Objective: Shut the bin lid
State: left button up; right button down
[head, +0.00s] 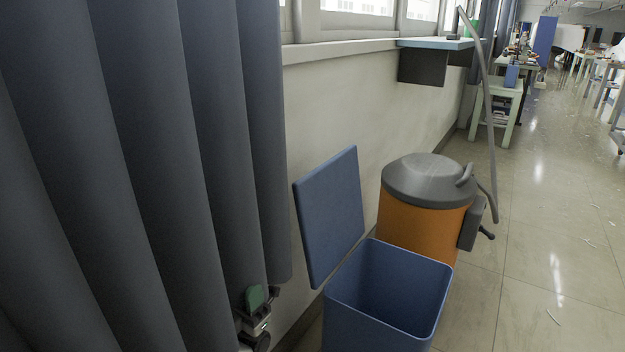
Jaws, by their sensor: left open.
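The blue bin (366,334) stands on the floor at the bottom centre, cut off by the lower edge of the picture. Its inside shows and looks empty. Its flat blue lid (330,218) stands up, steeply tilted, on the side of the bin toward the wall. The bin's mouth is uncovered. My left gripper (262,298) is low in the picture, left of the bin and the lid, in front of the curtain. It is open, apart from the lid, and seems to hold nothing. My right gripper is not in view.
A dark grey curtain (140,170) fills the left side. An orange drum vacuum (420,228) with a grey top and hose stands close behind the bin. A wall shelf (435,44) and a small table (500,88) are farther back. The tiled floor (560,230) at right is mostly clear.

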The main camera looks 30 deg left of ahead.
aim_at(328, 201)
jog(key=i, duration=1)
